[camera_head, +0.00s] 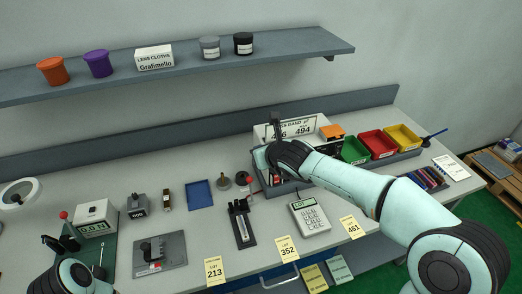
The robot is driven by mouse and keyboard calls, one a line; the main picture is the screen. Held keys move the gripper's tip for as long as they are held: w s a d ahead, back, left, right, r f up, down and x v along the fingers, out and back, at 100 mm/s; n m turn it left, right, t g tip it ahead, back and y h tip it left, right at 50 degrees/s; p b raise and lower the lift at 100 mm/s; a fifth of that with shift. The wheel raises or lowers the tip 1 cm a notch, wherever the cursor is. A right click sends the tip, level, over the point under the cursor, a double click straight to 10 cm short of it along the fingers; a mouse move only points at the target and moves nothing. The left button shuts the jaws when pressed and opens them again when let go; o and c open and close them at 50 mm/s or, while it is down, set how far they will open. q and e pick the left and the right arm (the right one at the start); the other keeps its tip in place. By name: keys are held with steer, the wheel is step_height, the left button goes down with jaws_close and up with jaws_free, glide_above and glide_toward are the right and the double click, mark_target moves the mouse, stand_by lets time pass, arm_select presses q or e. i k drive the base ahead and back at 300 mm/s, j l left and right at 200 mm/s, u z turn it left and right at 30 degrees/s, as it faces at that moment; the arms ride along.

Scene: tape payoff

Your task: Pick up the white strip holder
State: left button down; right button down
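I cannot pick out the white strip holder with certainty. A grey tray (285,189) at the back of the bench holds small items, partly hidden by my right arm. My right arm reaches in from the right, and its dark wrist is over this tray. My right gripper's fingers cannot be made out clearly there, nor whether they hold anything. A white sign (300,128) reading "486 494" stands behind the wrist.
Green (355,151), red (378,144) and yellow (403,138) bins stand right of my wrist. A calculator-like keypad (310,218) and a black slide fixture (241,223) lie in front. A shelf (190,67) with jars hangs above.

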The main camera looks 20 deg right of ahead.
mark_target(246, 237)
steer(key=k+l, duration=0.15)
steer(key=k, duration=0.35)
steer(key=k+l, duration=0.1)
steer(key=k, duration=0.4)
